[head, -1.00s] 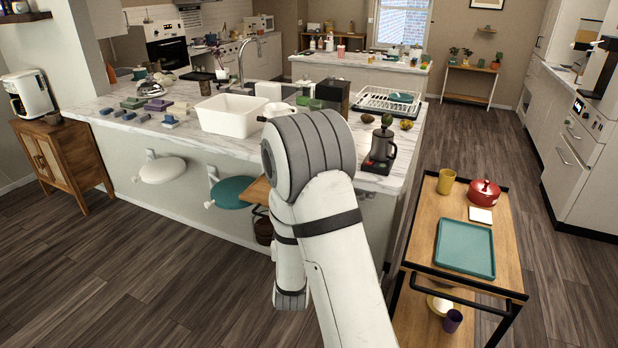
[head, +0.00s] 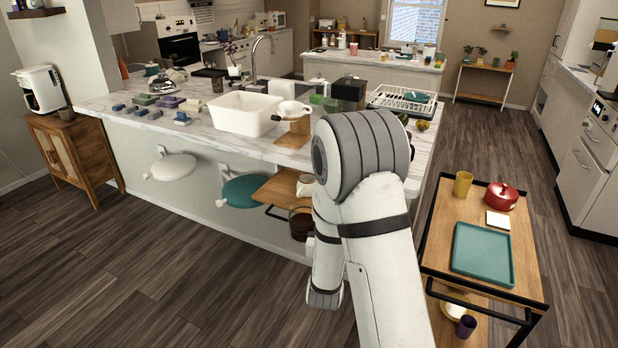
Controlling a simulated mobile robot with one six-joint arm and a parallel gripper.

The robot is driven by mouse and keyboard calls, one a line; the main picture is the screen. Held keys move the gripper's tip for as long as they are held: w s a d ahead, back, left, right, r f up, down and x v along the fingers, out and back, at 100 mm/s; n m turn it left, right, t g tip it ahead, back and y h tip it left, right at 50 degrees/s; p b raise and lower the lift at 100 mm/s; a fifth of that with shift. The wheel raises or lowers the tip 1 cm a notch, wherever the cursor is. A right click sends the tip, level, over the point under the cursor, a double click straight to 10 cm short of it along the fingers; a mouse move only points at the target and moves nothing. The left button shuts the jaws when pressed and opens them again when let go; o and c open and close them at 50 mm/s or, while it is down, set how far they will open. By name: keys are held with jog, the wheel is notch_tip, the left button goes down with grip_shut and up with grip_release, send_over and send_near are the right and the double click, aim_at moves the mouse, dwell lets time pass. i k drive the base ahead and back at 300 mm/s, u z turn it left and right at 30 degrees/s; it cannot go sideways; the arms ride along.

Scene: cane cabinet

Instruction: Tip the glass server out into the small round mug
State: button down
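My arm covers the right end of the counter, and my gripper is hidden behind it. A white cup-like vessel (head: 293,107) sits on a wooden stand (head: 297,130) at the counter's front edge. A small white rounded vessel (head: 306,184), possibly the small round mug, is on the low wooden shelf, partly hidden by my arm. A dark brown round vessel (head: 301,224) shows lower down beside my arm; I cannot tell whether it is the glass server. I cannot see what my gripper holds, if anything.
The low wooden shelf (head: 276,190) juts from the counter front, beside a teal stool seat (head: 246,191). A white basin (head: 238,113) stands on the counter (head: 150,126). A wooden cart (head: 436,235) with a teal tray (head: 482,254) stands at right.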

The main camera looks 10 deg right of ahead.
aim_at(306, 183)
jog(key=z, duration=0.05)
jog(key=i, duration=1.45)
jog(key=u, duration=0.1)
